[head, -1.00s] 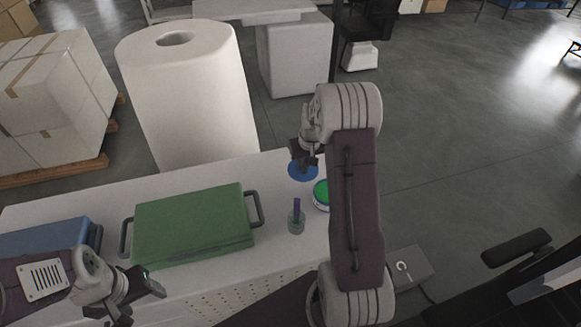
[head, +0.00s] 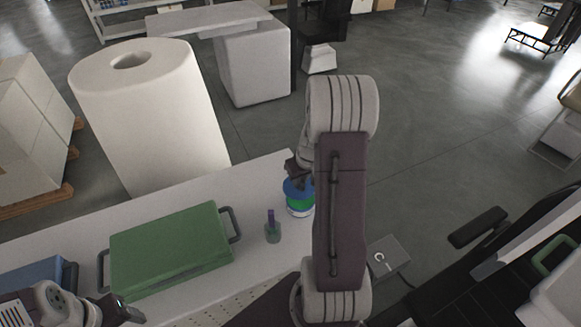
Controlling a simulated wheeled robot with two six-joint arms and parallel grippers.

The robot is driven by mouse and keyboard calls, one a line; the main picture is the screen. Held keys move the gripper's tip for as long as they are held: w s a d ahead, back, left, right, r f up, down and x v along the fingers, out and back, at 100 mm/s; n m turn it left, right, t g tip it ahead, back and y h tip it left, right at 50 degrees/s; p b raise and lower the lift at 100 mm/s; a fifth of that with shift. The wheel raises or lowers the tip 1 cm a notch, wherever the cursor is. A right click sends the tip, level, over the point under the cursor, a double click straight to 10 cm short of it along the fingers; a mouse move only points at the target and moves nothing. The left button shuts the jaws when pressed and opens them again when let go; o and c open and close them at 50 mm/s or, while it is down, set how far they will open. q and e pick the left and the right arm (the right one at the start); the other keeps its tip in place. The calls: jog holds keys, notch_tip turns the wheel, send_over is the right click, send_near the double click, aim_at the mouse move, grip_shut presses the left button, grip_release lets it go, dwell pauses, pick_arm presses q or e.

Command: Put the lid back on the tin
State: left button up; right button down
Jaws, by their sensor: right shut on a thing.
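The round blue lid (head: 293,188) is held in my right gripper (head: 299,176) at the table's right end. The white tin with a green top area (head: 300,208) stands right below the lid, which hides part of it. I cannot tell whether the lid touches the tin or hovers just over it. My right arm rises beside them and hides some of the table. My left gripper (head: 128,312) is low at the left, away from the tin, its fingers too unclear to read.
A green case (head: 170,245) with dark handles lies on the white table (head: 262,180). A blue case (head: 40,275) is at far left. A big white roll (head: 150,120) stands behind.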

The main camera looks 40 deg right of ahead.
aim_at(302, 190)
jog(key=shift+s+d+r, duration=0.25)
jog(key=shift+s+r, duration=0.05)
jog(key=shift+r, duration=0.3)
jog(key=shift+f, duration=0.1)
jog(key=shift+w+f+b, duration=0.15)
jog(key=shift+f+b, duration=0.25)
jog(key=shift+f, duration=0.15)
notch_tip(302, 190, down, 5)
jog(key=b, duration=0.4)
jog(key=shift+f+b, duration=0.2)
jog(key=shift+b, duration=0.15)
pick_arm(q)
notch_tip(302, 190, down, 5)
jog(key=shift+r, duration=0.1)
pick_arm(e)
jog(key=shift+f, duration=0.1)
pick_arm(q)
jog(key=shift+f+b, duration=0.6)
jog(key=shift+b, duration=0.05)
pick_arm(e)
jog(key=shift+f, duration=0.1)
dwell(0.4)
jog(key=c, duration=0.8)
grip_release()
jog(key=shift+c, duration=0.2)
